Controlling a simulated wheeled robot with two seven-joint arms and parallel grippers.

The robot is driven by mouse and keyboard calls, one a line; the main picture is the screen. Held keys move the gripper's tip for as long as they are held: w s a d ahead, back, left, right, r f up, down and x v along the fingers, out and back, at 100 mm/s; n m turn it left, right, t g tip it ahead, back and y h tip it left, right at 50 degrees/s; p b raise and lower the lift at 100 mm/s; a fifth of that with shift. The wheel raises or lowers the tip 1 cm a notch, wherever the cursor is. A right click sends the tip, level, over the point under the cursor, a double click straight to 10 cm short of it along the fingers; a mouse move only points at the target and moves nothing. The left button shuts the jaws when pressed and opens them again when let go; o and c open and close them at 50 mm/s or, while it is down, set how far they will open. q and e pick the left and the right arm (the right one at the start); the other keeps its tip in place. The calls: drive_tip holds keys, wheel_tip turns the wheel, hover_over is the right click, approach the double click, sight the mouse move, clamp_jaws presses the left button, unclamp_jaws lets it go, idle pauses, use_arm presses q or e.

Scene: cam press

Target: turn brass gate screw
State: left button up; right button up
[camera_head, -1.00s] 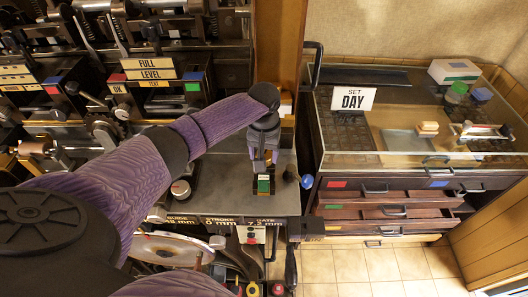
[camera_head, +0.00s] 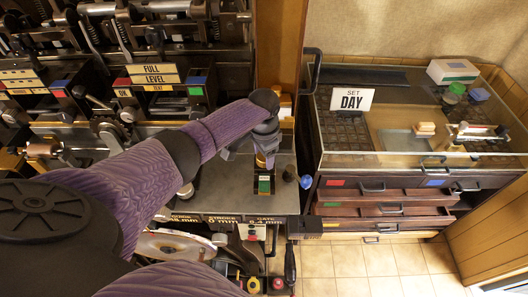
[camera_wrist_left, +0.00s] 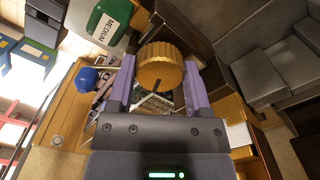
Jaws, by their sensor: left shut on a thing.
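The brass gate screw (camera_wrist_left: 160,66) has a ridged round head with a dark slot or mark, and sits between the two purple fingers of my left gripper (camera_wrist_left: 158,84) in the left wrist view. In the head view my left gripper (camera_head: 262,152) points down onto the dark grey press top, and a little brass shows at its fingers. The fingers are shut on the screw head. The gate readout (camera_head: 264,230) on the front edge below appears to read 0.4 mm. My right gripper is out of view.
A blue ball knob (camera_head: 306,182) stands just right of the gripper, and a green block (camera_head: 264,185) is just in front of it. A wooden post (camera_head: 281,55) rises behind.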

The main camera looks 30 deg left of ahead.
use_arm(q)
drive_tip(key=m, duration=0.6)
drive_tip(key=shift+w, duration=0.1)
drive_tip(key=m, duration=0.6)
drive_tip(key=shift+w, duration=0.1)
drive_tip(key=shift+m, duration=0.3)
drive_tip(key=o, duration=1.3)
wheel_tip(320, 180, up, 10)
drive_tip(key=shift+p, duration=0.45)
drive_tip(key=shift+a, duration=0.1)
